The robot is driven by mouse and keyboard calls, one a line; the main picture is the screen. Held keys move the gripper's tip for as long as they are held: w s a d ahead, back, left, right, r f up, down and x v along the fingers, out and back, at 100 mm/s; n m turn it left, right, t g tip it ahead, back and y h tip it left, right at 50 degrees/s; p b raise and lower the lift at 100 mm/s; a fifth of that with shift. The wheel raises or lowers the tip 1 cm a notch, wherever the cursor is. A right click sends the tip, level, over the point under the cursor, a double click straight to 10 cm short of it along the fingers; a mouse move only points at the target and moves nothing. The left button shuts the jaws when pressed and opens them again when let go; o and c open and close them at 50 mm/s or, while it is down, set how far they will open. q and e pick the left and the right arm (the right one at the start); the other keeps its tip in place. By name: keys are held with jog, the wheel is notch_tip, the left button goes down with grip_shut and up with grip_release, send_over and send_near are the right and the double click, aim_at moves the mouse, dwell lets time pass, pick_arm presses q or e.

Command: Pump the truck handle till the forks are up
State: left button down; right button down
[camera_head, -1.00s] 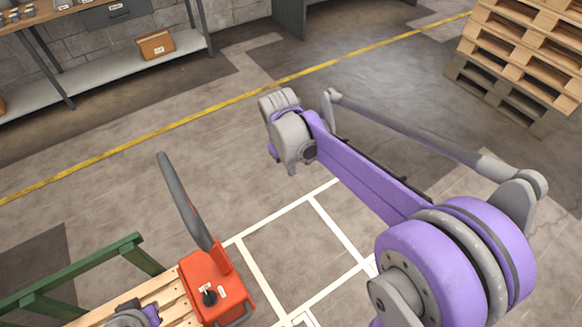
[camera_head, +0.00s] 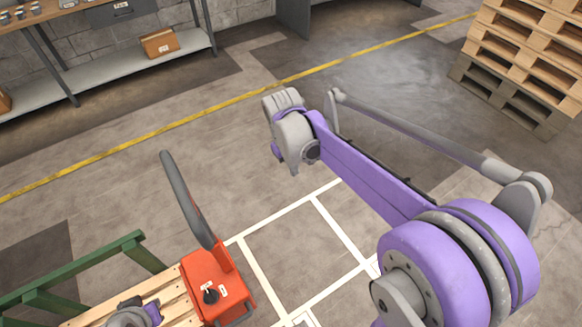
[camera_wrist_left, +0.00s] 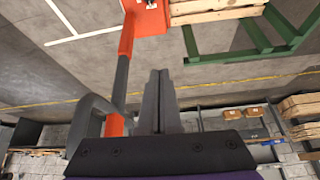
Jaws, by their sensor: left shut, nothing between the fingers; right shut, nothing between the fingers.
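The orange pallet truck (camera_head: 206,272) stands at the bottom of the head view, its dark grey handle (camera_head: 183,197) leaning up and to the left. In the left wrist view the truck body (camera_wrist_left: 147,18) is at the top, and the orange and grey handle (camera_wrist_left: 122,75) runs down beside my left gripper. My left gripper (camera_wrist_left: 159,75) is shut and empty, apart from the handle in the picture, just right of it. My right gripper (camera_head: 283,105) is shut and empty at the end of the purple arm, over open floor. The forks are hidden.
Wooden slats (camera_head: 166,293) and a green frame (camera_head: 84,268) lie left of the truck. White floor lines (camera_head: 252,272) mark bays to its right. Stacked pallets (camera_head: 530,55) stand back right. A shelf (camera_head: 110,68) with a box (camera_head: 160,44) is back left. The middle floor is clear.

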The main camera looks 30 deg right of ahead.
pick_arm(q)
jog(key=w+d+r+h, duration=0.1)
jog(key=w+r+h, duration=0.2)
jog(key=w, duration=0.4)
jog(key=w+d+r+h, duration=0.1)
jog(key=w+r+h, duration=0.15)
jog(key=w, duration=0.55)
jog(key=w+d+f, duration=0.5)
jog(key=d+f, duration=0.1)
jog(key=d, duration=0.2)
jog(key=shift+d+f, duration=0.2)
jog(key=shift+f, duration=0.2)
jog(key=d, duration=0.3)
jog(key=shift+w+d+r, duration=0.1)
jog(key=shift+w+d, duration=0.05)
jog(key=shift+d, duration=0.05)
pick_arm(e)
jog(key=c, duration=1.5)
grip_release()
jog(key=shift+c, duration=0.2)
